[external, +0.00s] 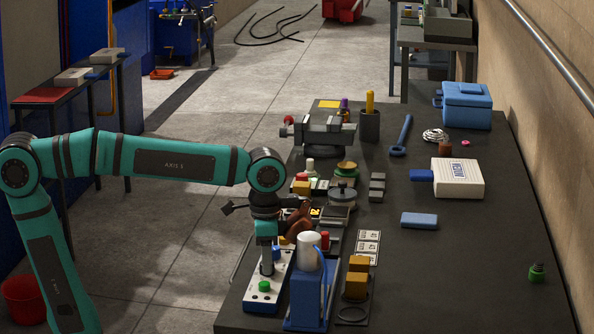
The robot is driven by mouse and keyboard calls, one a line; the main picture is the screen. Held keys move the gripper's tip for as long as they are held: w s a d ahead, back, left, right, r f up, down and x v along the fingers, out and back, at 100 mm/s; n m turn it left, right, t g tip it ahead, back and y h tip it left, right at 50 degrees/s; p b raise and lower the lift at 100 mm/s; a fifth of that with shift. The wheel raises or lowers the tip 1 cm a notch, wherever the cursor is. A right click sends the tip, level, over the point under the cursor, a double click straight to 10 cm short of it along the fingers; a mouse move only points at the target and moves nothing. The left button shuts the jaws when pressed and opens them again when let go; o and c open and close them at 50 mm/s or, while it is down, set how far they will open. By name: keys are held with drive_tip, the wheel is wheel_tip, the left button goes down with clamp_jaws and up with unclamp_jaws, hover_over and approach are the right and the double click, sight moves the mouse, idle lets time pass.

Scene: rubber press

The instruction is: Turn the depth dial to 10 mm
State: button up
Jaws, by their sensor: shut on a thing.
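A white control panel (283,270) lies along the near left edge of the dark workbench, with a green button (264,286) at its near end. My gripper (267,271) points straight down onto this panel, just behind the green button. It is shut on a small part there, which I take to be the depth dial; the fingers hide most of it. The dial's scale and setting are too small to read. A blue press (308,293) with a white cylinder (309,250) on top stands just right of the panel.
Orange blocks (357,285) stand in a dark holder right of the press. White cards (368,243), a brown glove-like object (297,221) and a grey vise (327,131) lie farther back. The bench's right front is mostly clear, apart from a small green-topped item (537,271).

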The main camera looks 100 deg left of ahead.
drive_tip(key=shift+m, duration=1.6)
drive_tip(key=o, duration=1)
drive_tip(key=shift+c, duration=0.2)
drive_tip(key=shift+r, duration=0.15)
wheel_tip(320, 180, up, 17)
drive_tip(key=a, duration=0.1)
